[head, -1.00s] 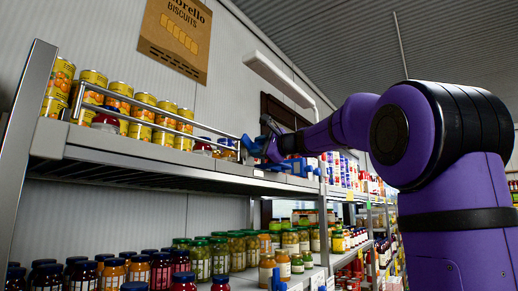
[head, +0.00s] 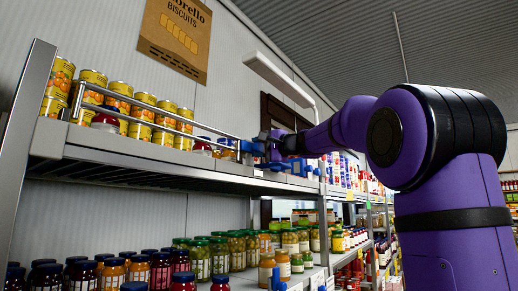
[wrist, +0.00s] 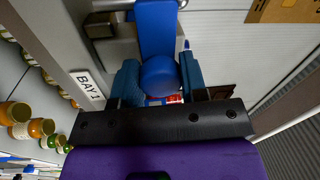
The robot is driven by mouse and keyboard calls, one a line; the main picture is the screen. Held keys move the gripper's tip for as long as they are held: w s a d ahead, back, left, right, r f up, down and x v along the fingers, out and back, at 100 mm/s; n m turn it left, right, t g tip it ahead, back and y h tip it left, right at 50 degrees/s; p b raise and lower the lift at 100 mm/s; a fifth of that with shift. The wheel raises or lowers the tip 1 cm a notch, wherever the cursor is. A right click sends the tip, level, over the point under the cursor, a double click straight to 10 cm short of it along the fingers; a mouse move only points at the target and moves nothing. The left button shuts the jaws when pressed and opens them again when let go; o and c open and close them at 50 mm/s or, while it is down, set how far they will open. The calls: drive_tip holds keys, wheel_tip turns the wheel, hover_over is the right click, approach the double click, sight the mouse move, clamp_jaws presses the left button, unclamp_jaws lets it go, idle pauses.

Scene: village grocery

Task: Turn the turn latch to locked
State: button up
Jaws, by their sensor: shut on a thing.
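The turn latch is blue, with a flat lever arm (wrist: 156,28) and a round knob (wrist: 160,77) in the wrist view. It sits at the right end of the metal rail on the upper shelf; in the head view its blue part (head: 254,148) is small and partly hidden by my gripper (head: 275,146). In the wrist view my gripper (wrist: 160,82) has its two blue-grey fingers on either side of the knob, shut on it. The lever arm points up the picture, away from my wrist. I cannot read any locked mark.
The metal rail (head: 165,112) runs in front of several yellow cans (head: 119,95) on the upper shelf (head: 150,150). Several jars (head: 220,255) stand on the shelf below. A "BAY 1" label (wrist: 87,88) is beside the latch. Open space lies in front of the shelves.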

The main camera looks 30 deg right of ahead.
idle(0.3)
drive_tip(key=o, duration=0.9)
drive_tip(key=v, duration=1)
drive_tip(key=shift+s, duration=0.4)
drive_tip(key=shift+d, duration=0.15)
